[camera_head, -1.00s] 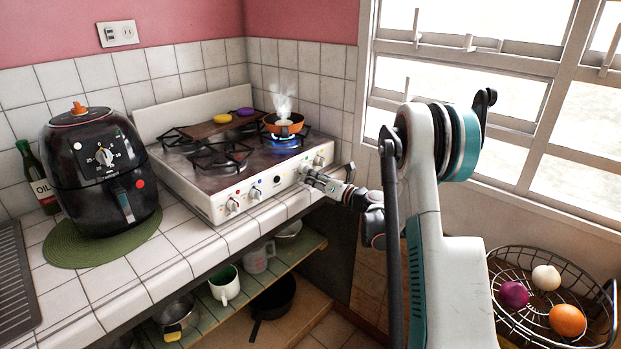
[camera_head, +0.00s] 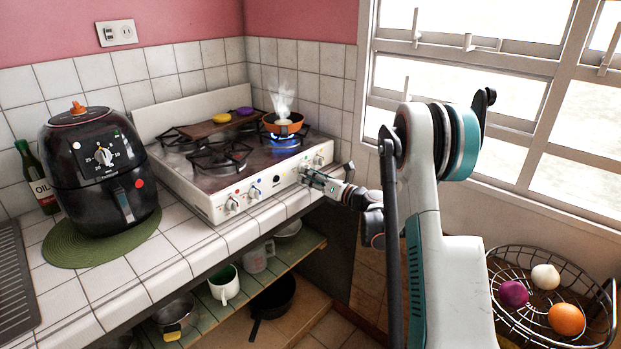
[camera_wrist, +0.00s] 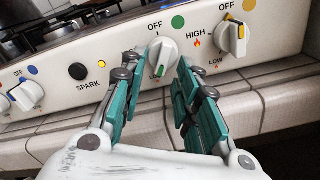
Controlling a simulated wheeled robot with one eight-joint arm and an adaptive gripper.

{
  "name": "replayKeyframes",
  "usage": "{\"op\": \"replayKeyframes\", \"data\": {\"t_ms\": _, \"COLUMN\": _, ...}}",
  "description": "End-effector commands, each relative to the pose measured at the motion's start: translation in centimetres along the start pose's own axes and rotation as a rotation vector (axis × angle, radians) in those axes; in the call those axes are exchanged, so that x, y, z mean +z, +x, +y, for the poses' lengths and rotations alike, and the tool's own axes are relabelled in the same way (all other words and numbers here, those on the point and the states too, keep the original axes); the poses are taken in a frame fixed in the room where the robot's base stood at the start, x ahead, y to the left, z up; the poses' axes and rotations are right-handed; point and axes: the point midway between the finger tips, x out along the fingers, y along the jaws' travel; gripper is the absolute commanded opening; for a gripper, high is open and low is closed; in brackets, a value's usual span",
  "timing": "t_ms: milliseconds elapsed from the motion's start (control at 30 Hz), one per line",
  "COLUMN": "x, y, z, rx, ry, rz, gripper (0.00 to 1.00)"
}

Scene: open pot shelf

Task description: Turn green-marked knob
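The green-marked knob (camera_wrist: 161,58) is white with a green mark on its lower part, and sits on the stove's front panel below an OFF label and a green dot (camera_wrist: 178,22). My gripper (camera_wrist: 158,64) is open, with one teal finger on each side of this knob. The fingertips look close to its sides; I cannot tell whether they touch it. In the head view my gripper (camera_head: 304,174) is at the right part of the stove front (camera_head: 262,187) and hides the knob there.
A yellow-marked knob (camera_wrist: 234,38) is to the right, and a black spark button (camera_wrist: 78,71) and a blue-marked knob (camera_wrist: 27,95) are to the left. An orange pan (camera_head: 283,125) steams over a blue flame (camera_head: 284,143). A black air fryer (camera_head: 100,170) stands on the counter.

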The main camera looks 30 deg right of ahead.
Motion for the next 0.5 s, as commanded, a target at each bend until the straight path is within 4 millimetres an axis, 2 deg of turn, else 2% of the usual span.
{"op": "replayKeyframes", "data": {"t_ms": 133, "x": 0.1, "y": -0.5, "z": 0.0, "rx": -0.001, "ry": 0.001, "rz": -0.001, "gripper": 0.29}}
{"op": "replayKeyframes", "data": {"t_ms": 233, "x": 0.1, "y": -1.6, "z": -0.1, "rx": -0.002, "ry": 0.001, "rz": -0.001, "gripper": 0.29}}
{"op": "replayKeyframes", "data": {"t_ms": 500, "x": 0.1, "y": -7.0, "z": -0.1, "rx": -0.003, "ry": 0.0, "rz": -0.002, "gripper": 0.29}}
